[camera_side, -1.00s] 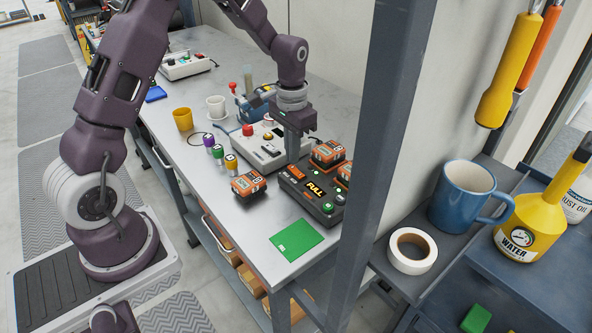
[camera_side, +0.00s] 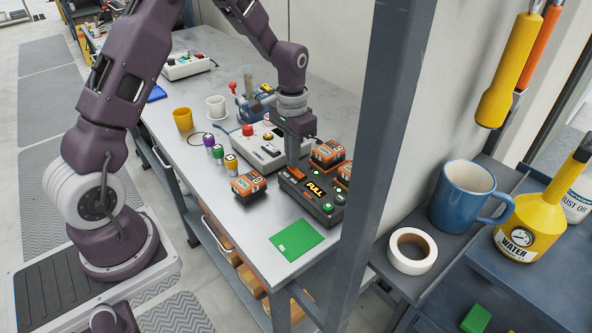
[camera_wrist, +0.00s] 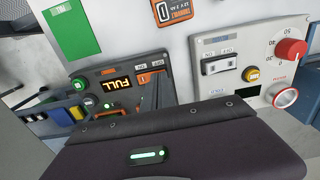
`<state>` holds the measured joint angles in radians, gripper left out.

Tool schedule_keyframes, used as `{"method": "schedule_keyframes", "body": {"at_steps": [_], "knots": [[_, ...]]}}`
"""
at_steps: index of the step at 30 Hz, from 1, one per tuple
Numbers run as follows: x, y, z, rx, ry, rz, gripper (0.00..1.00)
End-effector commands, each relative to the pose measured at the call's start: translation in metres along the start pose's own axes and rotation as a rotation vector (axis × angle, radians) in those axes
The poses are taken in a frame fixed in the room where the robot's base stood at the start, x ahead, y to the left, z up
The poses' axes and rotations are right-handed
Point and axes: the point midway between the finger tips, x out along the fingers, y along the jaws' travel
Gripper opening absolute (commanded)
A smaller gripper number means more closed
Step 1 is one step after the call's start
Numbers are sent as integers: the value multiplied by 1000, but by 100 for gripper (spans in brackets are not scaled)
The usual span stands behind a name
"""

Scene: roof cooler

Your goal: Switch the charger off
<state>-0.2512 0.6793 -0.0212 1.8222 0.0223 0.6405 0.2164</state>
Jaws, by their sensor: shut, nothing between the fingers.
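The charger (camera_side: 313,191) is a dark box on the bench with a lit orange "FULL" display, a green round button and orange batteries at its back. It also shows in the wrist view (camera_wrist: 119,99), where an orange rocker switch (camera_wrist: 143,79) sits beside the display under small labels. My gripper (camera_side: 293,164) points down at the charger's left end, close to the switch area. Its fingers are shut and empty. I cannot tell whether they touch the charger. In the wrist view my gripper's dark body fills the bottom and hides the fingertips.
A light grey control box (camera_side: 262,150) with a red knob stands just behind the charger. A loose orange battery (camera_side: 248,185) and several coloured-capped cylinders stand to the left. A green card (camera_side: 297,240) lies in front. A grey post (camera_side: 383,130) rises at the right.

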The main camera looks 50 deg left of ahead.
Motion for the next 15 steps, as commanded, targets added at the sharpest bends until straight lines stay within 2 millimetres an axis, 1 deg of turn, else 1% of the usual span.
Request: {"method": "schedule_keyframes", "body": {"at_steps": [11, 15], "knots": [[6, 0, 0, 0, 0, 0, 0], [0, 0, 0, 0, 1, 0, 0]]}}
